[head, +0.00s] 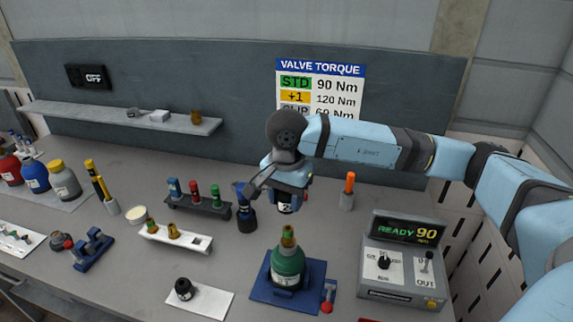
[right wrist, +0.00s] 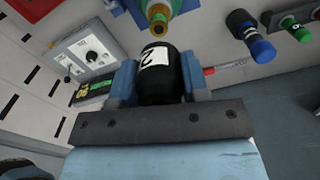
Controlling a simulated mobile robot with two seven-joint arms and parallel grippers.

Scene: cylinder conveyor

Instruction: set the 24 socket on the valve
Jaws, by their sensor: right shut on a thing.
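My right gripper (head: 287,188) is shut on a black socket (head: 285,207) with a white label. In the right wrist view the socket (right wrist: 155,75) sits between the fingers (right wrist: 160,88). Its label shows a 2; the rest is hard to read. The brass valve (head: 288,238) tops a green cylinder (head: 288,268) on a blue base (head: 262,293). In the head view the socket is behind the valve and apart from it. The valve also shows in the right wrist view (right wrist: 158,17), beyond the socket. My left gripper is not in view.
A torque controller (head: 400,265) reading READY 90 stands right of the cylinder. A dark rack (head: 212,210) with coloured sockets and a blue-and-black tool (head: 246,213) stand left of the gripper. A black part (head: 183,289) rests on a white plate (head: 205,304). An orange-topped item (head: 348,190) stands behind.

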